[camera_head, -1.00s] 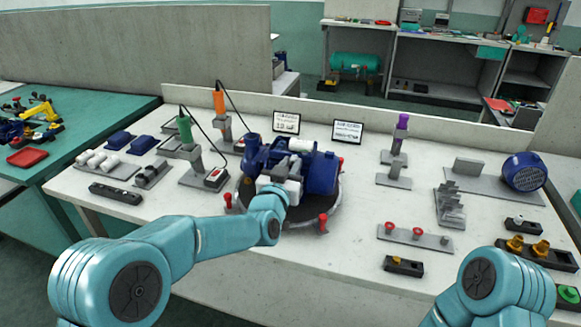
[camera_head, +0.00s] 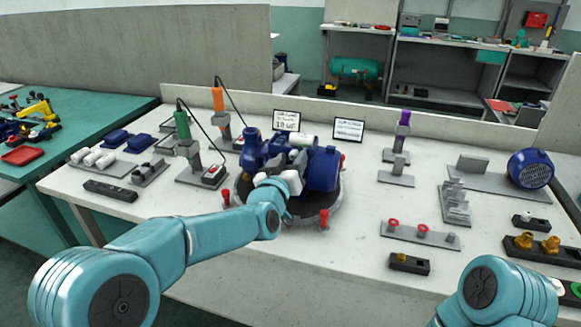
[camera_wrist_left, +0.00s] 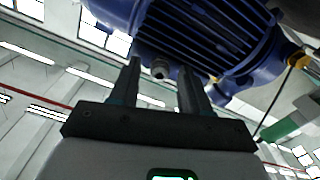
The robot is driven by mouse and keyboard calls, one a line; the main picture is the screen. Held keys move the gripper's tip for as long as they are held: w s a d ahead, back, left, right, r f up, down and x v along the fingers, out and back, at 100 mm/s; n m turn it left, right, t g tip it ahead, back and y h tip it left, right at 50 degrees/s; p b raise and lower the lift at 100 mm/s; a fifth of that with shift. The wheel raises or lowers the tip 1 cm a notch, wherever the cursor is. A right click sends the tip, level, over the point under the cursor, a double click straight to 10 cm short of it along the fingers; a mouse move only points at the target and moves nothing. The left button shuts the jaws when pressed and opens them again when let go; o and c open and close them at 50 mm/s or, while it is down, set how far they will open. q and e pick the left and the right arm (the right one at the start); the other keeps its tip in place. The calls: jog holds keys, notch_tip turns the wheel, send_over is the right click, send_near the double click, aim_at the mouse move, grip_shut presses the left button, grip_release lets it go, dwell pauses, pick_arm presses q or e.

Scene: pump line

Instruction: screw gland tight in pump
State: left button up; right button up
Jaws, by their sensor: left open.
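The blue pump (camera_head: 322,170) sits on a dark round turntable (camera_head: 303,212) in the middle of the bench. My left gripper (camera_head: 291,178) is at its near side in the head view, partly hiding it. In the left wrist view the open gripper (camera_wrist_left: 159,76) has two dark fingers pointing at the blue ribbed body (camera_wrist_left: 215,35). A small grey round fitting (camera_wrist_left: 160,70), perhaps the gland, shows between the fingertips; I cannot tell whether they touch it. My right arm shows at lower right, its gripper out of view.
Red posts (camera_head: 324,217) stand around the turntable edge. Green (camera_head: 182,125) and orange (camera_head: 218,98) tools stand on holders behind left. A rack with red knobs (camera_head: 393,223) and a blue motor (camera_head: 530,169) are to the right. The bench front is mostly clear.

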pick_arm(q)
jog(key=n+b, duration=0.2)
jog(key=b, duration=0.1)
jog(key=shift+f+n, duration=0.2)
jog(key=shift+n, duration=0.1)
jog(key=shift+r, duration=0.25)
